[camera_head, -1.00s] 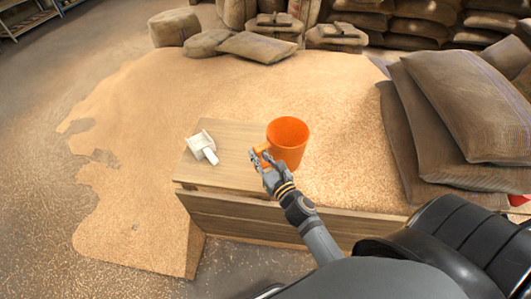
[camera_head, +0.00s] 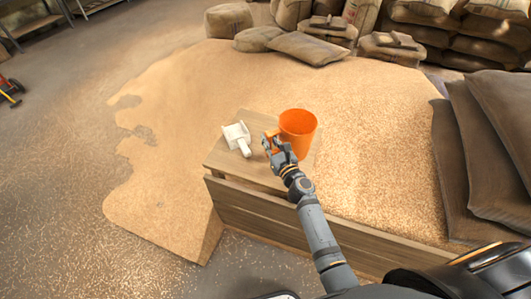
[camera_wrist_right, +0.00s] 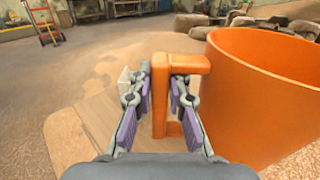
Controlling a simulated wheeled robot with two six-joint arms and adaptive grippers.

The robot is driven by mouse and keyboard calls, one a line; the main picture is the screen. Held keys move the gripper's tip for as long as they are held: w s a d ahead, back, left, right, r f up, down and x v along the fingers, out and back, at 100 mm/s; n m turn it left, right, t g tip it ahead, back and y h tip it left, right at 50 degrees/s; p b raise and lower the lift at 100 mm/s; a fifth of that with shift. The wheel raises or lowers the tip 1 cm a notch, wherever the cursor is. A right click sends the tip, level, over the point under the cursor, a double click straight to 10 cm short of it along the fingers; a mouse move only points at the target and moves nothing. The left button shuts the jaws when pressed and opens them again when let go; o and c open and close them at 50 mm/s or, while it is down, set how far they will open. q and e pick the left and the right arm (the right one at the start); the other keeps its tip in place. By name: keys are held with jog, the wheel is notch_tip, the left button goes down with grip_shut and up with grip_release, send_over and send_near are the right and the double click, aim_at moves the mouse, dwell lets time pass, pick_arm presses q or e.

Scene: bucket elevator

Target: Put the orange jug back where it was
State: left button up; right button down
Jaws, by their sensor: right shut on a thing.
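The orange jug (camera_head: 297,137) is upright and open at the top, over the right end of the wooden board (camera_head: 232,164) at the grain's edge. Whether its base touches the board cannot be told. My right gripper (camera_head: 274,146) is at its left side, shut on the handle. In the right wrist view the orange handle (camera_wrist_right: 160,90) stands between the fingers of the gripper (camera_wrist_right: 158,95), and the jug's body (camera_wrist_right: 262,95) fills the right side. My left gripper is not in view.
A white scoop (camera_head: 237,136) lies on the board, left of the jug. Loose grain (camera_head: 370,150) spreads behind and to the right. Dark sacks (camera_head: 470,150) are stacked at the right, and more sacks (camera_head: 310,45) stand at the back. Open floor is at the left.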

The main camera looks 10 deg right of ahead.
jog(key=shift+w+a+f+b, duration=0.15)
jog(key=shift+w+a+f, duration=0.05)
jog(key=shift+w+f, duration=0.2)
jog(key=shift+w+a+f+b, duration=0.2)
jog(key=shift+w+f, duration=0.1)
jog(key=shift+f, duration=0.2)
jog(key=shift+w+a+f, duration=0.1)
jog(key=shift+f, duration=0.2)
pick_arm(q)
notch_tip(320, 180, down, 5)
jog(key=b, duration=0.3)
pick_arm(e)
jog(key=f, duration=0.3)
jog(key=shift+w+a+f, duration=0.1)
jog(key=shift+w+f, duration=0.05)
jog(key=shift+w, duration=0.05)
jog(key=shift+f, duration=0.1)
jog(key=c, duration=1.3)
grip_release()
jog(key=shift+f, duration=0.1)
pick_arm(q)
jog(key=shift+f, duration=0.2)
